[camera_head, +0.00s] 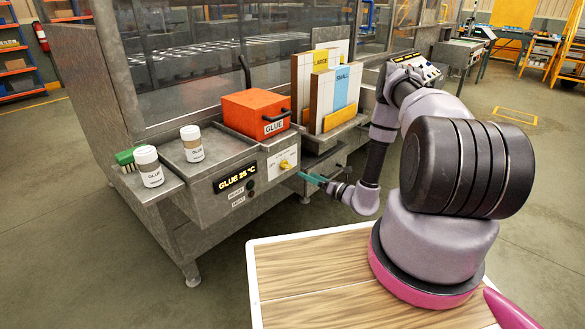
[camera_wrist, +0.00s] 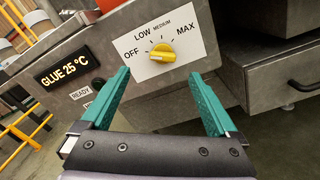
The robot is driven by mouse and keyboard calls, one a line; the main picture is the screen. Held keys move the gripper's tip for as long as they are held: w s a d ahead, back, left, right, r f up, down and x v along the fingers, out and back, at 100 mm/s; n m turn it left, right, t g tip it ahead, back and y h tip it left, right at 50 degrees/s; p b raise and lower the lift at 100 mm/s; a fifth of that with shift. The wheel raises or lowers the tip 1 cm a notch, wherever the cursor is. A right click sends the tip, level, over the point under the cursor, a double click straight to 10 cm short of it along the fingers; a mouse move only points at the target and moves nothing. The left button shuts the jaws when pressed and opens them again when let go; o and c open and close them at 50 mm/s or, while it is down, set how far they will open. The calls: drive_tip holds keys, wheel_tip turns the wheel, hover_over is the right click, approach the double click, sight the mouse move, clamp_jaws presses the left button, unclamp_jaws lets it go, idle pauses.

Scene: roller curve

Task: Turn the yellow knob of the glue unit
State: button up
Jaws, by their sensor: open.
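The yellow knob (camera_wrist: 162,54) sits on a white dial plate (camera_wrist: 150,28) marked OFF, LOW, MEDIUM and MAX. In the wrist view its thicker end lies to the left, toward OFF. In the head view the knob (camera_head: 285,164) is on the front of the grey glue unit (camera_head: 228,205), right of the display (camera_head: 235,179) reading GLUE 25 °C. My gripper (camera_wrist: 164,82) has green fingers, spread apart and empty. The fingertips lie below and on either side of the knob in the wrist view, apart from it. In the head view my gripper (camera_head: 310,179) is just right of the knob.
The orange GLUE box (camera_head: 255,113) stands on the unit, with two white glue jars (camera_head: 148,166) and a green brush (camera_head: 127,157) on the left. Labelled boards (camera_head: 330,90) stand in a rack behind my gripper. Clear floor lies in front of the unit.

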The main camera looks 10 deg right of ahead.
sight(289, 167)
drive_tip(key=x, duration=1)
drive_tip(key=shift+w+f, duration=0.3)
drive_tip(key=c, duration=1.4)
drive_tip(key=shift+m, duration=0.4)
drive_tip(key=m, duration=0.3)
drive_tip(key=shift+f, duration=0.1)
drive_tip(key=shift+m, duration=2)
